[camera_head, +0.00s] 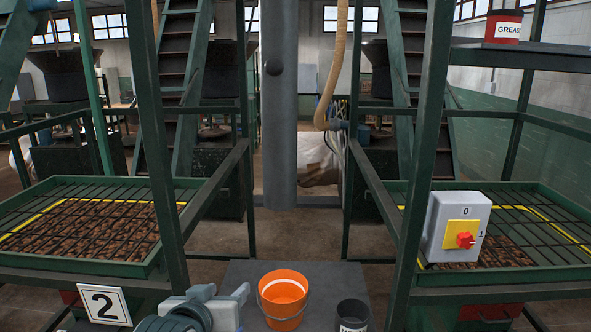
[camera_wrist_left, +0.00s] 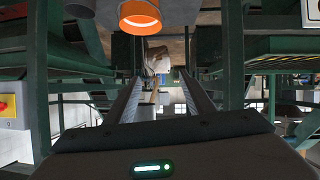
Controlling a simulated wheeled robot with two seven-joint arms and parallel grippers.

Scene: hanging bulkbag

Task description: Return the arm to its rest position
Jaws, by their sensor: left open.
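My left gripper (camera_head: 222,294) is low in the head view, just left of the orange bucket (camera_head: 283,298). Its two grey fingers are apart with nothing between them. In the left wrist view the open fingers (camera_wrist_left: 161,78) reach out over an upside-down scene, and the orange bucket (camera_wrist_left: 139,14) shows at the top, apart from them. A whitish bag (camera_head: 318,158) stands far behind, partly hidden by a grey column. My right gripper is in neither view.
A dark bucket (camera_head: 352,314) stands right of the orange one on a grey platform (camera_head: 240,270). Green frames with grated trays (camera_head: 90,222) flank both sides. A switch box (camera_head: 455,226) with a red knob is at right. A grey column (camera_head: 280,110) hangs centrally.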

